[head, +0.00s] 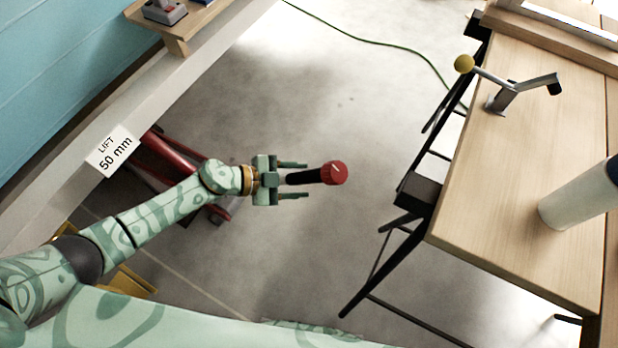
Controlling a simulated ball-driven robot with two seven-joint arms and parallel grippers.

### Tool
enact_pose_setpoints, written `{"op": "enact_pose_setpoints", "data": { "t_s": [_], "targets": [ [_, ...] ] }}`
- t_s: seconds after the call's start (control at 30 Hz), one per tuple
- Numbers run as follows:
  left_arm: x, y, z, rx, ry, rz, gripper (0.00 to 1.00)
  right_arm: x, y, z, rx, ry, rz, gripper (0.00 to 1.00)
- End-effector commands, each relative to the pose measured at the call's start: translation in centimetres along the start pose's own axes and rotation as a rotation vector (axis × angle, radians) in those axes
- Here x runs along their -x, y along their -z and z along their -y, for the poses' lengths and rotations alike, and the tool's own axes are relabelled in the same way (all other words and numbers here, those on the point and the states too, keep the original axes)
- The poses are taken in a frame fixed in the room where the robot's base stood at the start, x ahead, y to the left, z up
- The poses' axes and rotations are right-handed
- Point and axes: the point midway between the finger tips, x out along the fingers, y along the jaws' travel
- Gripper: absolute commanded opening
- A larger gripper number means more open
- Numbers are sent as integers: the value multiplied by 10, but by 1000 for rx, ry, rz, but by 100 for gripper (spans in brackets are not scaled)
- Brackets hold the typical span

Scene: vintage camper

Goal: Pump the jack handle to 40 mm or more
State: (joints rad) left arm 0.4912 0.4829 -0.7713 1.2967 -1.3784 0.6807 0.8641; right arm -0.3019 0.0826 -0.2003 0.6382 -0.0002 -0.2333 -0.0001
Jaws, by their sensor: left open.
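The jack handle shows as a black grip (304,178) with a red knob (335,173) at its end. My left gripper (306,180) is open, one finger above and one below the black grip in the picture, with a gap to each. Whether the grip lies between the fingers in depth, I cannot tell. The red jack (165,162) stands under the camper's edge, partly hidden by my left arm. A white label (113,150) on the pale sill reads "LIFT 50 mm". My right gripper is not in view.
A green cable (375,42) crosses the floor. The grey floor between handle and bench is clear.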

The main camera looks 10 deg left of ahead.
Motion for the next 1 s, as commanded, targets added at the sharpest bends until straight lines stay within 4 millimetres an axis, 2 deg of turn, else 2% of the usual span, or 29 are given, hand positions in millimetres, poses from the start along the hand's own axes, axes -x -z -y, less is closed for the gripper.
{"op": "enact_pose_setpoints", "data": {
  "t_s": [0.03, 0.2, 0.4, 0.6, 1.0],
  "targets": [
    [18, 5, 4, -4, 3, 3, 52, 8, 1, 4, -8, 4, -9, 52],
    [65, 4, 2, -4, 0, 3, 52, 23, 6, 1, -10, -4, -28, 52],
    [105, 2, 0, -3, -2, 3, 52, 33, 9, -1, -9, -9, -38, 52],
    [122, 0, -1, -1, -3, 1, 52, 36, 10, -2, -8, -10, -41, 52],
    [122, 0, -1, -1, -3, 1, 52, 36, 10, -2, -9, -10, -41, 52]
  ]
}}
